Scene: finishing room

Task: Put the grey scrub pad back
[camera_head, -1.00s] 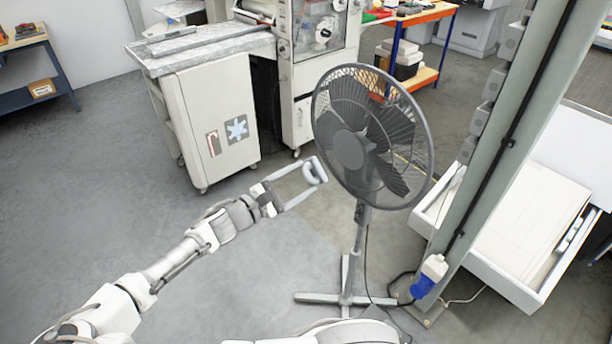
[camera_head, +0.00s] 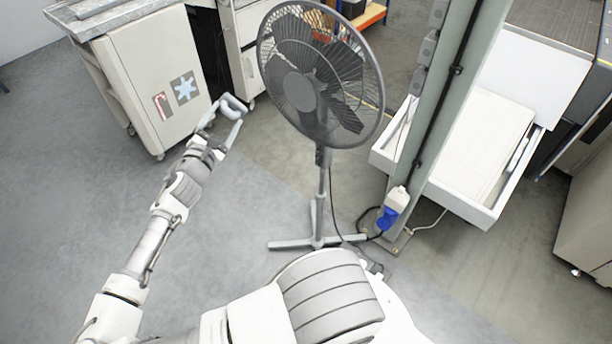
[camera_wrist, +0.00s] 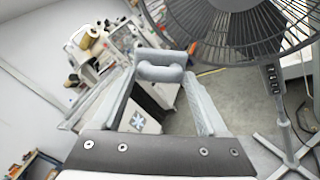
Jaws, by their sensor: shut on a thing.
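The grey scrub pad (camera_head: 232,103) is held in the air at the tip of my gripper (camera_head: 224,116). In the wrist view the pad (camera_wrist: 160,56) shows as a pale grey piece with a handle-like bar, lying across between the two fingers. My gripper (camera_wrist: 161,76) is shut on it there. The pad's far face is hidden. No place that clearly belongs to the pad can be made out.
A standing fan (camera_head: 318,75) is close to the right of my gripper. Behind are a white wheeled cabinet (camera_head: 150,85) and a machine. A grey-green post (camera_head: 440,105) and a pulled-out white drawer (camera_head: 455,195) stand at right. The floor at left is clear.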

